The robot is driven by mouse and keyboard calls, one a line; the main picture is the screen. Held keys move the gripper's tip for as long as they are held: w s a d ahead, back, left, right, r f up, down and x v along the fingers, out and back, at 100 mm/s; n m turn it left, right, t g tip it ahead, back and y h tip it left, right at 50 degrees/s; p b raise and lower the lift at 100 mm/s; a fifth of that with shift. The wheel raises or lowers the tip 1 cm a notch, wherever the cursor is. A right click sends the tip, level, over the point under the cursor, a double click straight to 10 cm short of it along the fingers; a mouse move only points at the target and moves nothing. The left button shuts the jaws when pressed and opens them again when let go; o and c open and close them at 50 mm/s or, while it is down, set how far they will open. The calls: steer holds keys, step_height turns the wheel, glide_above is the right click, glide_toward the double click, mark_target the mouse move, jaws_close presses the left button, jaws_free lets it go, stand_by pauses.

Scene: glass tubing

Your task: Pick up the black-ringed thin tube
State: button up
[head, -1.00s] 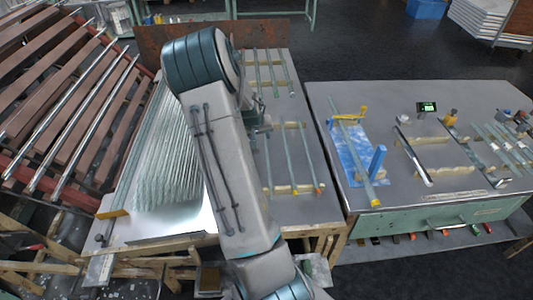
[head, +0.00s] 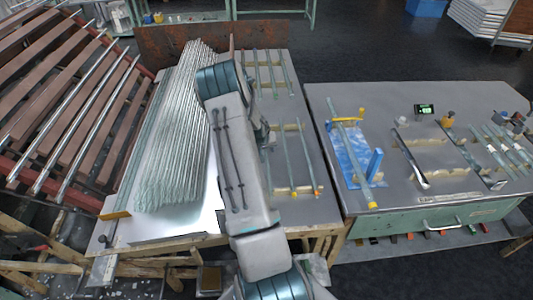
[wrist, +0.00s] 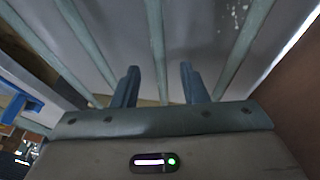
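In the wrist view my gripper (wrist: 159,72) is open, with two blue-grey fingers apart. A thin greenish tube (wrist: 155,35) runs between the fingers in the picture; I cannot tell how far below them it is. Other tubes (wrist: 85,42) lie to the left and one tube (wrist: 242,45) to the right. In the head view, several thin tubes lie on wooden racks, among them a near-rack tube (head: 309,160) and a far-rack tube (head: 272,73). No black ring can be made out on any tube. My arm hides the gripper's fingers in the head view.
A large bundle of clear tubes (head: 175,130) lies left of my arm. A second bench (head: 400,200) at the right holds a blue pad (head: 350,150), a tube across it and more racks. A slatted rack (head: 60,110) with metal rods stands at far left.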

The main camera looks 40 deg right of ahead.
steer(key=shift+w+d+f, duration=0.1)
steer(key=shift+d+f, duration=0.15)
steer(key=shift+f, duration=0.45)
jaws_close()
steer(key=shift+r, duration=0.15)
